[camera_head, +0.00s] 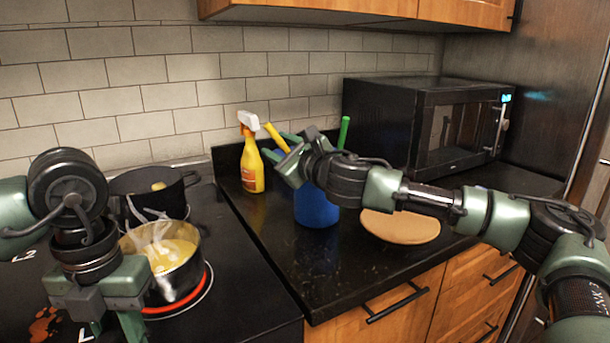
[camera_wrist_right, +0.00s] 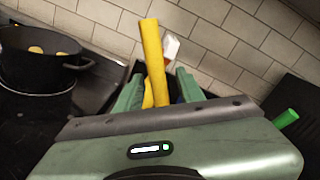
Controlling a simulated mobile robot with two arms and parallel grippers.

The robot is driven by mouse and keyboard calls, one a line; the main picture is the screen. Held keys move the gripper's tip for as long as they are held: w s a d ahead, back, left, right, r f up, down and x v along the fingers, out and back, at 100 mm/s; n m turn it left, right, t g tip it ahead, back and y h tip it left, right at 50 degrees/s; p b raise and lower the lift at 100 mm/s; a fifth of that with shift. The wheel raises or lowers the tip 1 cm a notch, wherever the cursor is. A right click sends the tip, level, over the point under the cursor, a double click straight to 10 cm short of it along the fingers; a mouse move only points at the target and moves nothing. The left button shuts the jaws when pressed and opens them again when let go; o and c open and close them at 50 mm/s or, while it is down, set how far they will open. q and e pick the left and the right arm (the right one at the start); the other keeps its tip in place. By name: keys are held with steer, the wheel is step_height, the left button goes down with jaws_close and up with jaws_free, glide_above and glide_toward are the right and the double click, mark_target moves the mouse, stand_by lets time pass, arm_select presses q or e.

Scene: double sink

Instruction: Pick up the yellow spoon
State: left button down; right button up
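The yellow spoon shows as a yellow handle (camera_head: 277,138) leaning up and left out of a blue container (camera_head: 316,207) on the black counter. Its lower end is hidden. My right gripper (camera_head: 282,147) is at the handle, above the container. In the right wrist view the handle (camera_wrist_right: 154,55) stands between the two green fingers (camera_wrist_right: 159,75), close to the left one, with a gap to the right one. The fingers look open around it. My left gripper (camera_head: 112,325) points down over the stove, its fingers partly cut off by the frame edge.
A green handle (camera_head: 344,132) also stands in the container. A yellow spray bottle (camera_head: 251,155) is behind left, a round board (camera_head: 401,228) right, a microwave (camera_head: 420,125) behind right. A steaming pot (camera_head: 180,270) on a glowing burner and a dark pot (camera_head: 150,199) are left.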

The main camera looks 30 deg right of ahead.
steer(key=shift+s, duration=0.1)
jaws_close()
steer(key=shift+r, duration=0.15)
